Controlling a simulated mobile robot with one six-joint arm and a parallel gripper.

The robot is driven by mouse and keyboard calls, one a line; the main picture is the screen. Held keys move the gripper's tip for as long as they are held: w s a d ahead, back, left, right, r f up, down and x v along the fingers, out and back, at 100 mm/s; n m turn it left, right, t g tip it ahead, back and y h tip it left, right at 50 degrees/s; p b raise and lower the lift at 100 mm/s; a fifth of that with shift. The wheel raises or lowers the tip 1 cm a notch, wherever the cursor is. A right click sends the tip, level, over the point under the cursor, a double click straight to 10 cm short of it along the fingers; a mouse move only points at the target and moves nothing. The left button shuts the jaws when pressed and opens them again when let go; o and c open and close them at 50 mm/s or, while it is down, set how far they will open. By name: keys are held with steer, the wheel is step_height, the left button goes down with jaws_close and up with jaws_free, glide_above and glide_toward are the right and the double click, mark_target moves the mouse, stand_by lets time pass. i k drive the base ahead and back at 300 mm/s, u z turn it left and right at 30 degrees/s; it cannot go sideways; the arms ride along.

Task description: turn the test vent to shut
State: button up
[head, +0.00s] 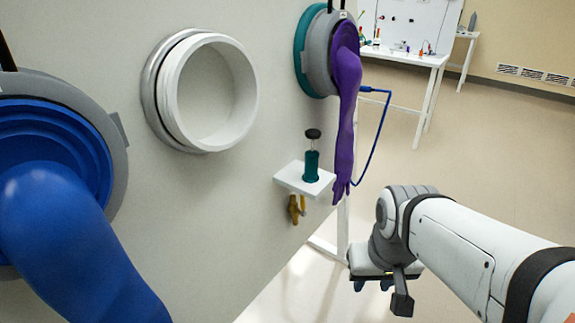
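A small brass valve (293,209) sticks out of the grey panel under a small white shelf; it looks like the test vent, though no label is readable. Its handle is too small for me to tell its setting. On the shelf (289,178) stands a teal cylinder (311,166) with a black knob on top. My gripper (372,286) is at the lower right, pointing down, to the right of the valve and apart from it. Only small blue parts of its fingers show beneath the wrist, so its opening is unclear. Nothing held is visible.
A purple glove (345,110) hangs from a port right of the shelf, its fingers close to the shelf's edge. A blue cable (378,135) loops beside it. A blue glove (65,240) bulges out at left. A white round port (217,92) sits between. Open floor lies right.

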mark_target(303, 202)
steer(key=u, duration=0.2)
steer(key=i, duration=1)
steer(key=u, duration=0.3)
steer(key=k, duration=1.55)
steer(key=z, duration=0.35)
steer(key=i, duration=1)
steer(key=z, duration=0.05)
